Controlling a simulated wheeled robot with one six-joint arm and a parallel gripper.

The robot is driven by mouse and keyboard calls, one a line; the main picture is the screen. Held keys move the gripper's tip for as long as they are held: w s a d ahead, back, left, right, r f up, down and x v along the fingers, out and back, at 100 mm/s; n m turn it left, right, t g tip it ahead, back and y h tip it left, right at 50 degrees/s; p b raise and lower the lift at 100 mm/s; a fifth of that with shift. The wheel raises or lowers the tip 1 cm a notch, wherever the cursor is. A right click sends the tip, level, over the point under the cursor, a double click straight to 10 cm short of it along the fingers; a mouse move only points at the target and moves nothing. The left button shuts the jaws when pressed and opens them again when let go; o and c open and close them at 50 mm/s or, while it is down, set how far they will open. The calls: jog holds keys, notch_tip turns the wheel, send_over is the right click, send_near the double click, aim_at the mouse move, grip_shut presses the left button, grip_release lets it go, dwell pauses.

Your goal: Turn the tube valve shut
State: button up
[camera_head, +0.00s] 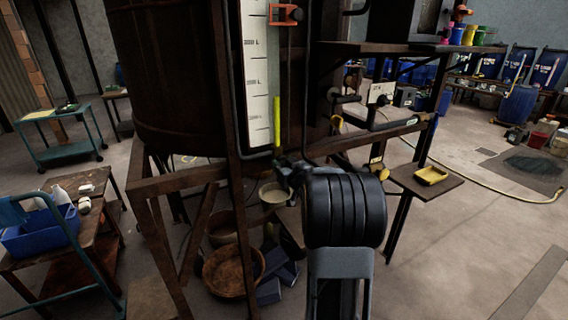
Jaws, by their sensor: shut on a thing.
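The dark wooden vat (165,80) stands on a timber frame. A white scale board (257,90) is on its front, with a level tube (277,122) beside it showing yellow-green in its lower part. The tube valve is at the foot of this tube, mostly hidden by my gripper (287,172). My gripper is small and dark in view, shut on the valve there. My black ribbed wrist hides part of the area to the right of it.
A pale bucket (274,194) and a wooden bowl (234,270) are below the vat. A blue crate (40,232) is on the left table. The right floor is largely open.

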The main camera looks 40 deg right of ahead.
dwell(0.4)
jog(key=o, duration=0.9)
jog(key=s, duration=0.4)
jog(key=s+a+b, duration=0.1)
jog(key=s, duration=0.4)
jog(key=s+a+b, duration=0.1)
jog(key=s, duration=0.3)
jog(key=shift+s, duration=0.35)
jog(key=shift+d, duration=0.1)
